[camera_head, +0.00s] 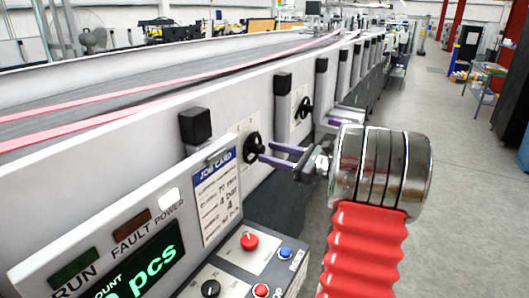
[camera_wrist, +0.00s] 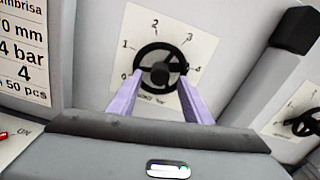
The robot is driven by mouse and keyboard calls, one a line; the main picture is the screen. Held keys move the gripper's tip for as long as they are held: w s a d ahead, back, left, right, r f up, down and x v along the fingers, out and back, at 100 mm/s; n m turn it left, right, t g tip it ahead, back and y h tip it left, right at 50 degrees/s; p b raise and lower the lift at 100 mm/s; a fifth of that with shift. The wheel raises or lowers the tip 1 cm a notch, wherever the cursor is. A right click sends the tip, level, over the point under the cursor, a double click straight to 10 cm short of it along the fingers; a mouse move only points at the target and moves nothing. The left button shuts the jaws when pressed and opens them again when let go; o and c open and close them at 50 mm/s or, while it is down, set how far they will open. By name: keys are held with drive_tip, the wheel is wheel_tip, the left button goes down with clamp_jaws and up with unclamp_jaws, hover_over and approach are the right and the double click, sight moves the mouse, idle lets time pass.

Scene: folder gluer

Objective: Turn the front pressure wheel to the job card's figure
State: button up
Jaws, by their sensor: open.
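The nearest black handwheel (camera_head: 253,147) is mounted on the machine's side panel, in front of a white dial plate. In the wrist view the handwheel (camera_wrist: 148,56) sits between my finger ends, and the dial (camera_wrist: 205,42) reads 1, 2, 3, 4 clockwise. I cannot tell which figure it is set to. The job card (camera_head: 215,195) is left of the wheel; in the wrist view the card (camera_wrist: 22,50) reads 4 bar, with a separate 4 below. My gripper (camera_head: 267,153) is open, its purple fingers (camera_wrist: 160,78) either side of the wheel. Contact is unclear.
A second handwheel (camera_head: 304,107) is farther along the side panel. Black-capped posts (camera_head: 195,125) stand on both sides of the near wheel. A control panel (camera_head: 235,262) with knobs and buttons juts out below the card. The floor (camera_head: 455,200) to the right is clear.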

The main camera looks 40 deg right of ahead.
sight(255, 148)
drive_tip(key=shift+x, duration=1.5)
drive_tip(key=c, duration=1.1)
